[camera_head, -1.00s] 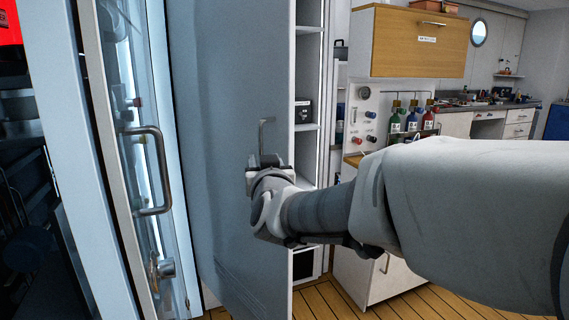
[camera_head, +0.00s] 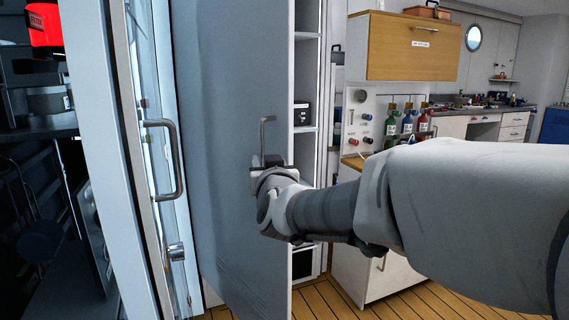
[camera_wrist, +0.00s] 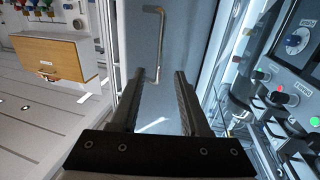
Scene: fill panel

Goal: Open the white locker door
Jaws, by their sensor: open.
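The white locker door (camera_head: 235,130) stands ajar in the head view, with shelves showing past its right edge. Its metal handle (camera_head: 264,138) is near that edge; my gripper (camera_head: 262,165) covers the handle's lower part. In the wrist view the same door (camera_wrist: 188,70) fills the middle, and the handle (camera_wrist: 160,42) hangs ahead, beyond the fingertips. My gripper (camera_wrist: 155,75) is open, with nothing between its two dark fingers. Whether a finger touches the handle cannot be told.
A glass-panelled door with a bar handle (camera_head: 172,160) stands close on the left. The locker's shelves (camera_head: 306,130) hold a small black box. A wooden-front cabinet (camera_head: 415,48) and a counter with coloured bottles (camera_head: 391,122) stand to the right. Plank floor (camera_head: 335,300) is clear below.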

